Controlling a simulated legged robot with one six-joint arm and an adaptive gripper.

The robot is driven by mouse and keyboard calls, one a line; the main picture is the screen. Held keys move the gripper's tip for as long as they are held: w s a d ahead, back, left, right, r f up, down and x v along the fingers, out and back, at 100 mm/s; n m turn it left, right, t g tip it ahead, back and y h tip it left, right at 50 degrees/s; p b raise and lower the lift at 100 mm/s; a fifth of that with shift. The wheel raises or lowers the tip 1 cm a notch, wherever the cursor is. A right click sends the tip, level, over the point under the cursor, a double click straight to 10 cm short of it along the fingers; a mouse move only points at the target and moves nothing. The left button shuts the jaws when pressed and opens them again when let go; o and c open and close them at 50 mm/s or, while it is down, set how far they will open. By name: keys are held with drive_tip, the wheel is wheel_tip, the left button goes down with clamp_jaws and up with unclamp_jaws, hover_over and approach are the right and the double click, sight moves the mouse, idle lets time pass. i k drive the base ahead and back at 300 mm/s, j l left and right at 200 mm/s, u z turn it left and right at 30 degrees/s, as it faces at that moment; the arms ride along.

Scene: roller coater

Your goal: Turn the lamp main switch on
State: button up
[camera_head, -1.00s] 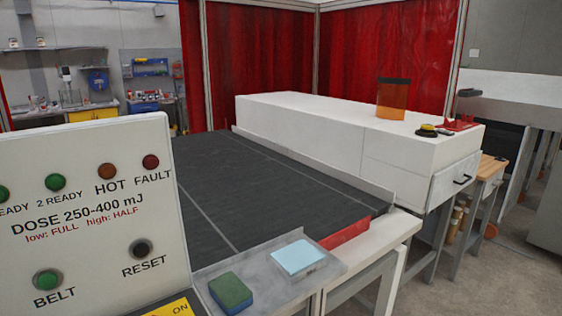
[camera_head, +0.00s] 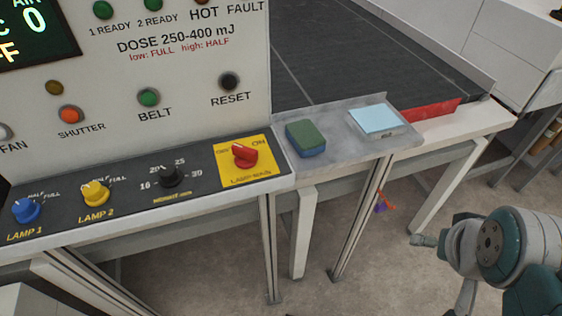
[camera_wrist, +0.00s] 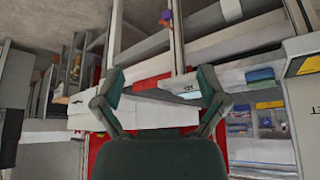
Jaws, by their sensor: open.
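The lamp main switch (camera_head: 243,156) is a red rotary knob on a yellow plate (camera_head: 262,172) at the right end of the sloping control panel. The word ON is printed at its upper right and a smaller label at its upper left. I cannot tell clearly which label the knob points to. My gripper (camera_wrist: 160,88) shows in the wrist view with its two fingers spread apart and nothing between them. In the head view my arm is at the lower right, well away from the switch. The switch is not recognisable in the wrist view.
Left of the switch are a black dial (camera_head: 170,177), a yellow lamp 2 knob (camera_head: 96,193) and a blue lamp 1 knob (camera_head: 26,210). A green-blue block (camera_head: 306,139) and a light blue pad (camera_head: 379,120) lie on the ledge to the right. Open floor lies before the legs.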

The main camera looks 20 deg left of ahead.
sight(247, 157)
drive_tip(key=j+u, duration=0.1)
drive_tip(key=u, duration=2.1)
